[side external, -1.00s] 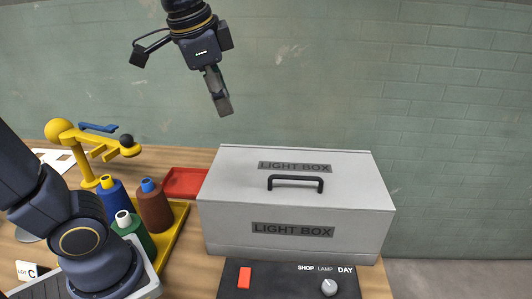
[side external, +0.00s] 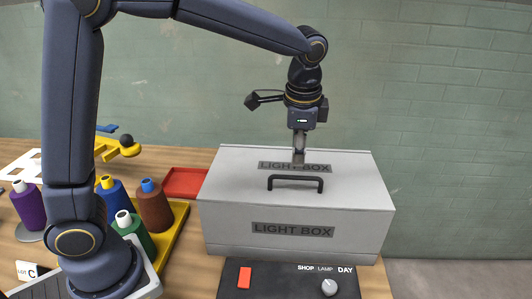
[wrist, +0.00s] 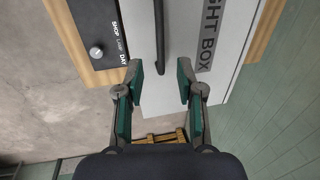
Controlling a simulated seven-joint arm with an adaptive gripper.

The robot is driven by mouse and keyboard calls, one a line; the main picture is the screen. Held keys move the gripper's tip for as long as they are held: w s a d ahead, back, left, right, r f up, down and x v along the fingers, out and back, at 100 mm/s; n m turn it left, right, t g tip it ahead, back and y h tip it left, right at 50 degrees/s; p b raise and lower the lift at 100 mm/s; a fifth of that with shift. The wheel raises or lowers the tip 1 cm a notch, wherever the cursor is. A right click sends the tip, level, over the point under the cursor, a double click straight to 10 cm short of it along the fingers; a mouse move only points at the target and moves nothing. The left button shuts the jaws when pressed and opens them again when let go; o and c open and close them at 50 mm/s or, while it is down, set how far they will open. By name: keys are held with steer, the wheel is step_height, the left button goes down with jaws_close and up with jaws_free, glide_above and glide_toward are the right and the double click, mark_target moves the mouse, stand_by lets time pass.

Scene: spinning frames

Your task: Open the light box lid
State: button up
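The light box (side external: 300,215) is a grey case with its lid (side external: 235,172) closed. A black bar handle (side external: 296,180) stands on the lid; it also shows in the wrist view (wrist: 160,35). My gripper (side external: 298,161) is above the lid, pointing down, and appears just behind the handle in the side view. In the wrist view my gripper (wrist: 161,80) is open and empty, its green-padded fingers apart. The near end of the handle shows between the fingertips in that picture, with a gap on both sides. The exact height above the handle is hard to tell.
A black control panel (side external: 275,283) with a red switch and a knob (side external: 329,287) sits in front of the box. A red tray (side external: 185,182) lies left of it. Several thread spools, including a brown one (side external: 155,207), and a yellow stand (side external: 112,149) are further left.

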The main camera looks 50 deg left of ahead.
mark_target(296, 178)
steer(key=f, duration=0.4)
steer(key=w+a+f, duration=0.1)
steer(key=f, duration=0.2)
steer(key=shift+r, duration=0.1)
jaws_close()
stand_by(0.5)
